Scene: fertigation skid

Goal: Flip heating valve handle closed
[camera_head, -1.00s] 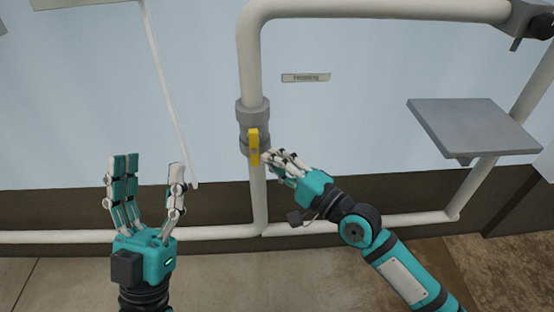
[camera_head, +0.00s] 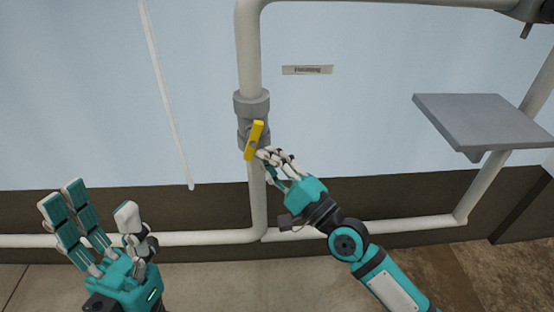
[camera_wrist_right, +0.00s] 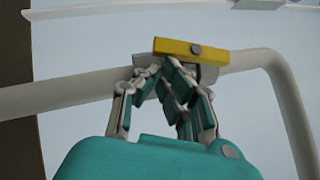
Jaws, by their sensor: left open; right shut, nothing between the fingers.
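The yellow valve handle (camera_head: 254,140) sits on the grey valve body (camera_head: 252,106) of the vertical white pipe, under the "Heating" label (camera_head: 307,70). The handle is tilted a little from the pipe's line, its top leaning right. My right gripper (camera_head: 264,155) is shut and empty, its fingertips at the handle's lower end on the right. In the right wrist view the handle (camera_wrist_right: 190,52) lies just beyond the closed fingers (camera_wrist_right: 165,68); whether they touch cannot be told. My left gripper (camera_head: 95,208) is open and empty at the lower left, away from the valve.
A grey shelf plate (camera_head: 485,120) juts out at the right. A horizontal white pipe (camera_head: 200,238) runs low along the wall. A thin white rod (camera_head: 168,95) stands on the wall left of the valve. The wall around the valve is otherwise clear.

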